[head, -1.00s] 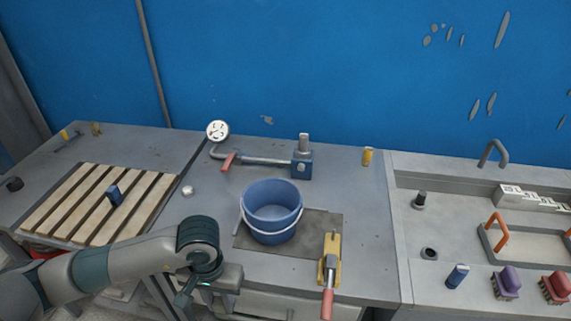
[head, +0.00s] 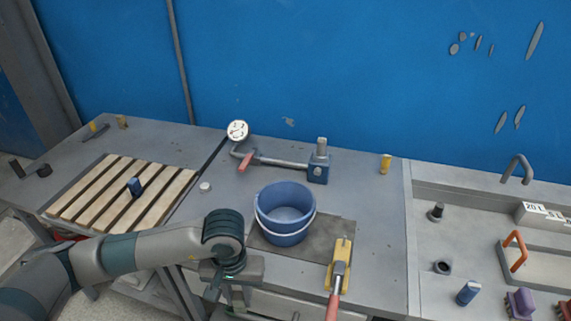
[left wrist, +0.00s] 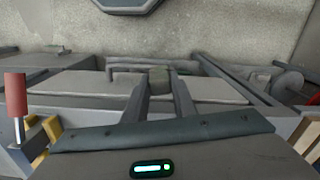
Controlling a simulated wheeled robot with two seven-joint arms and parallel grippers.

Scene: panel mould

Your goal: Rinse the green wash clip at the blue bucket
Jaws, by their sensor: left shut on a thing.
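The blue bucket (head: 285,237) stands upright on a dark mat (head: 330,232) on the middle bench. My left gripper (head: 232,290) is at the bench's front edge, left of and nearer than the bucket, apart from it. In the left wrist view its fingers (left wrist: 164,85) are shut on a small grey-olive block (left wrist: 158,77). I cannot tell whether this block is the green wash clip; no clearly green clip shows elsewhere. My right gripper is not in view.
A yellow toggle clamp (head: 342,252) with a red handle stands right of the bucket. The sink bench (head: 470,240) is right.

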